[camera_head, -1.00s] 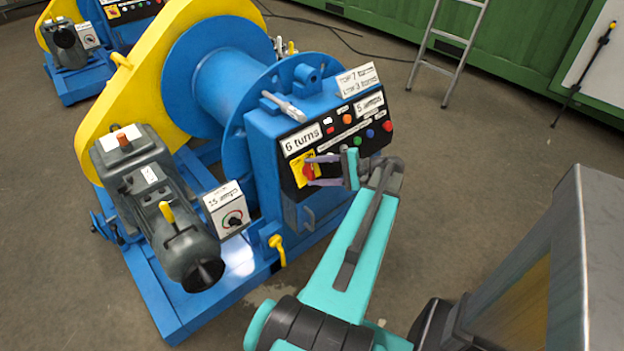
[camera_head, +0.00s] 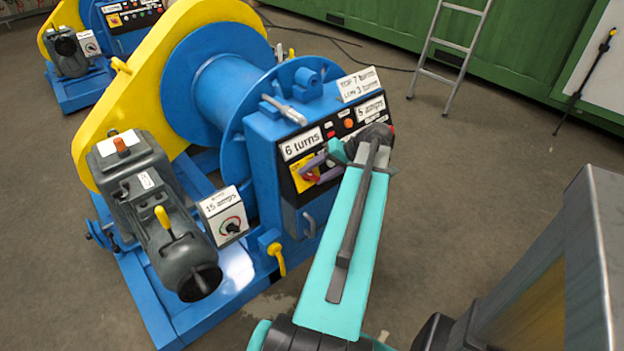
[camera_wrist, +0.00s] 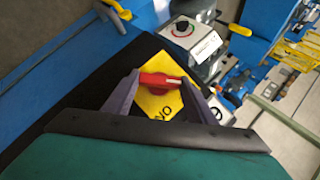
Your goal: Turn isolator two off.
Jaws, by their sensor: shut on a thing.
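The red isolator handle (camera_wrist: 160,80) sits on a yellow plate (camera_wrist: 160,104) on the black panel (camera_head: 288,190) of the nearest blue winch. My gripper (camera_wrist: 161,81) has its two purple fingers at the handle's two ends, shut on it. In the wrist view the handle lies nearly level across the picture. Dark letters show on the plate below it, upside down; they look like ON. In the head view my gripper (camera_head: 310,172) covers part of the handle and plate. I see no number naming this isolator.
A grey motor (camera_head: 150,210) and a "15 amps" dial box (camera_head: 224,214) stand left of the panel. A lever (camera_head: 285,110) lies on top of the cabinet. A second winch (camera_head: 72,70) stands at the back left. Open floor lies right, before a ladder (camera_head: 450,60).

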